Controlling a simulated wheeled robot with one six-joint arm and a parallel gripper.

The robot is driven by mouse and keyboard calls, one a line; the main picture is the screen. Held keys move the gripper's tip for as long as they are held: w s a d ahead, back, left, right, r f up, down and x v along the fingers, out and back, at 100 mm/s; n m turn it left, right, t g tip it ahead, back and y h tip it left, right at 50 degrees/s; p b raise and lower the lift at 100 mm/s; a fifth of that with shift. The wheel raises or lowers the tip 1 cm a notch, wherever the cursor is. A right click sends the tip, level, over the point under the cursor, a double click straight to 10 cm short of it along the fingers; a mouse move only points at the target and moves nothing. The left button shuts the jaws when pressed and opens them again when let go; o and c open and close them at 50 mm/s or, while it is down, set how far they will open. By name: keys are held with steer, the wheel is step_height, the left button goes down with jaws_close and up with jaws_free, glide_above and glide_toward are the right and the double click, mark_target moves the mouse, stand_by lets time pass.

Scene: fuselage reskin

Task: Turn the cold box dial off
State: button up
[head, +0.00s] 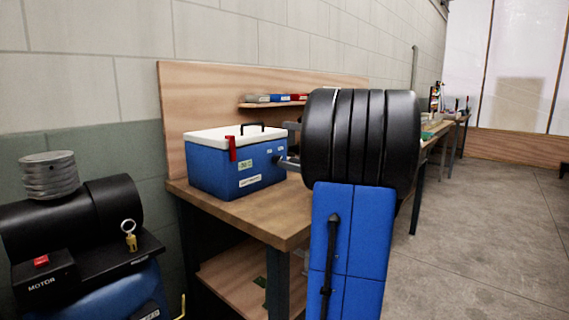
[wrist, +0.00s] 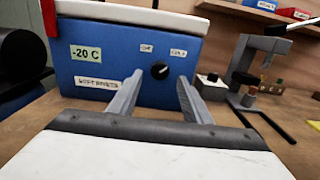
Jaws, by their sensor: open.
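The cold box (head: 222,167) is a blue chest with a white lid on the wooden bench. In the wrist view the box front (wrist: 105,65) carries a "-20 C" label and a lower label. Its dial (wrist: 159,71) is a round black knob with a pale pointer mark, below two small white labels. The pointer leans toward the upper right, on the side of the right label. My gripper (wrist: 157,82) is open, one finger on each side of the dial in the picture. I cannot tell whether the fingers touch it. In the head view my arm hides part of the box's right side.
The workbench (head: 235,215) has a back board and a shelf (head: 272,104) with small bins. A grey bench tool (wrist: 258,70) and a small box with a dark knob (wrist: 209,87) stand right of the cold box. A motor unit (head: 70,225) stands at the left.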

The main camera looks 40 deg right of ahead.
steer(key=shift+w+a, duration=0.15)
steer(key=shift+w, duration=1.55)
steer(key=shift+c, duration=0.4)
steer(key=c, duration=1)
